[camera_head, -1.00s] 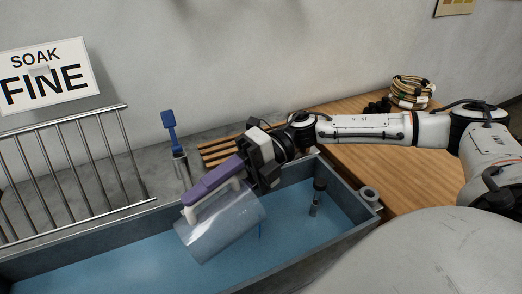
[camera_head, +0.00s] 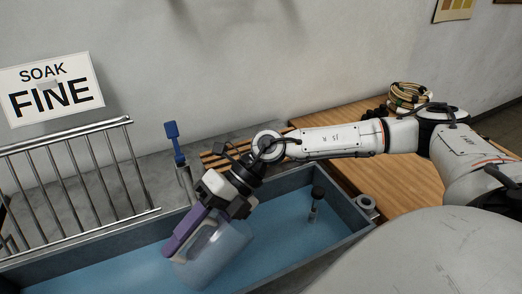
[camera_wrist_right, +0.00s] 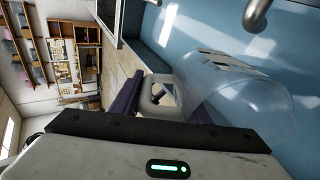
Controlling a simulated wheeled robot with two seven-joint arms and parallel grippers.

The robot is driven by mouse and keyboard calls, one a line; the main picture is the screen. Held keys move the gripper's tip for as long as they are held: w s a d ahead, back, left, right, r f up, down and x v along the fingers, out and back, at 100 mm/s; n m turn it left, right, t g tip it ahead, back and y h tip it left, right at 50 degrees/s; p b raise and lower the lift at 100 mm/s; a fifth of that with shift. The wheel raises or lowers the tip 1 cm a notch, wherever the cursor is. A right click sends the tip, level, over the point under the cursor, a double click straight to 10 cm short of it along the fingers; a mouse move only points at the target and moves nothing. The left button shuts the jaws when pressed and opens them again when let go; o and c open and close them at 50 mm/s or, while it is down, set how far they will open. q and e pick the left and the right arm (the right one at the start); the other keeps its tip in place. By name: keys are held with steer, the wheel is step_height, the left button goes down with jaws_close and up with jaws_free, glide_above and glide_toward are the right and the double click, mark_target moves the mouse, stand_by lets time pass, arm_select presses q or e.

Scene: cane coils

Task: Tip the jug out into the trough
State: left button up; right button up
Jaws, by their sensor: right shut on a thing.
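A clear jug (camera_head: 218,255) with a pale handle is held tilted over the trough (camera_head: 349,234), its mouth end pointing down. My right gripper (camera_head: 205,222) is shut on the jug's handle; long purple fingers show along it. The jug also shows in the right wrist view (camera_wrist_right: 245,105), see-through, with the handle between the purple fingers. The trough is grey-walled and holds blue water. I cannot tell whether anything is flowing from the jug. My left gripper is not in view.
A metal rack (camera_head: 75,185) stands behind the trough at left, beside a blue-handled tool (camera_head: 174,140). A dark-topped upright piece (camera_head: 316,203) stands in the trough. A wooden bench (camera_head: 385,175) with cane coils (camera_head: 409,97) lies at right.

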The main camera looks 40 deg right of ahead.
mark_target(176, 269)
steer(key=shift+a+f+h, duration=0.2)
steer(key=shift+a+h, duration=0.25)
steer(key=shift+h, duration=0.05)
steer(key=a+f+h, duration=0.1)
steer(key=f, duration=0.1)
steer(key=a+f+h, duration=0.1)
steer(key=f+h, duration=0.1)
steer(key=f, duration=0.1)
steer(key=a+f+h, duration=0.2)
steer(key=shift+w+a+f+g+b, duration=0.1)
steer(key=shift+w+f+g+b, duration=0.1)
steer(key=shift+f+g+b, duration=0.15)
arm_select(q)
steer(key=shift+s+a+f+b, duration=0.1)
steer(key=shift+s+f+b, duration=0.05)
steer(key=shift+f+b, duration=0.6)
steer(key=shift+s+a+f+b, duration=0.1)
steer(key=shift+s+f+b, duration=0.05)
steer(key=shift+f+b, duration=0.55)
arm_select(e)
steer(key=shift+w+a+f+h, duration=0.1)
steer(key=shift+a+f+h, duration=0.2)
steer(key=shift+f+h, duration=0.6)
steer(key=shift+s+a+f+h, duration=0.1)
steer(key=shift+a+f+h, duration=0.2)
steer(key=shift+f+h, duration=0.6)
steer(key=shift+w+a+f+h, duration=0.1)
steer(key=shift+a+f+h, duration=0.2)
steer(key=shift+f+h, duration=0.6)
steer(key=shift+f, duration=0.15)
